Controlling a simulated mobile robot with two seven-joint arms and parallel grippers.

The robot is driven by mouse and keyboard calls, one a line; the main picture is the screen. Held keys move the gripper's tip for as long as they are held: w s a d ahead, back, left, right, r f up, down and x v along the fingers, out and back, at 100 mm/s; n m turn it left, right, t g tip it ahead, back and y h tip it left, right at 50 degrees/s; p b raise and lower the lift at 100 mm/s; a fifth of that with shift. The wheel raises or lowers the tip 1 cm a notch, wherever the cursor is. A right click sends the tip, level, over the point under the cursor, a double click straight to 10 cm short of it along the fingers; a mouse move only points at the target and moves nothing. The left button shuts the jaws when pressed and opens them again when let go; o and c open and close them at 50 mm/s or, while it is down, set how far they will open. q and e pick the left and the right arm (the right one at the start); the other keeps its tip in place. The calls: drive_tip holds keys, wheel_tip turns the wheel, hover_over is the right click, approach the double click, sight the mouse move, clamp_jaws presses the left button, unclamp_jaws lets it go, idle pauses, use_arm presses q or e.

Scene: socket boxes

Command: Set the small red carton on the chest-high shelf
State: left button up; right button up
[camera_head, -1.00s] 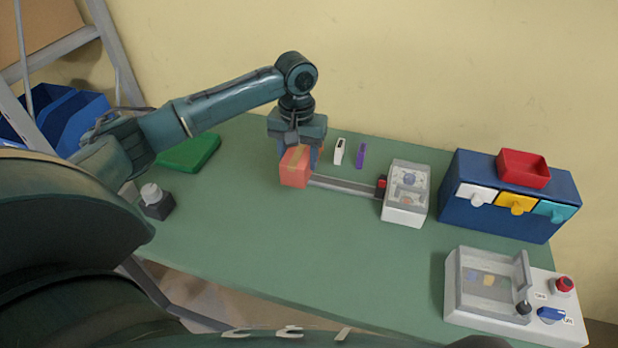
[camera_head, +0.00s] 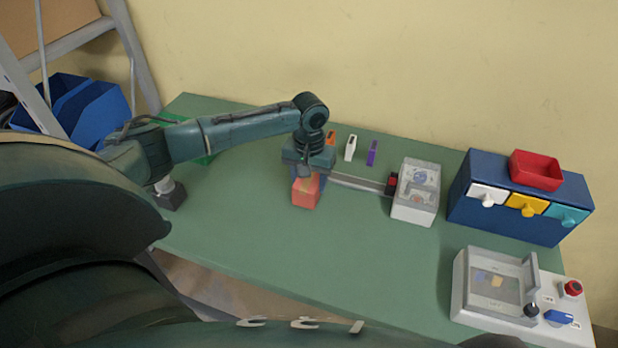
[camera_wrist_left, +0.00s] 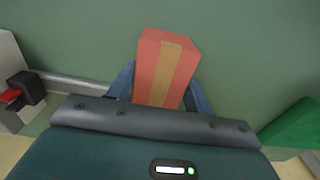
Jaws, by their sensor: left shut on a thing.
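The small red carton (camera_head: 305,194) has a tan tape stripe and is over the green table, in front of the metal rail. It also shows in the left wrist view (camera_wrist_left: 150,58), upright between the two blue fingers. My left gripper (camera_head: 308,176) is shut on the carton from above. Whether the carton's base touches the table I cannot tell. My right gripper is not in view. At the upper left is a grey frame (camera_head: 70,40) with blue bins and a brown box on it; whether this is the chest-high shelf I cannot tell.
The green table (camera_head: 260,255) is clear in front. A grey device (camera_head: 415,205) ends the rail. A blue drawer box (camera_head: 500,228) with a red tray (camera_head: 535,171) stands right, and a control panel (camera_head: 490,300) front right. Blue bins (camera_head: 95,115) stand at the left.

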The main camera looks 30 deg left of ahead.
use_arm(q)
drive_tip(key=o, duration=1)
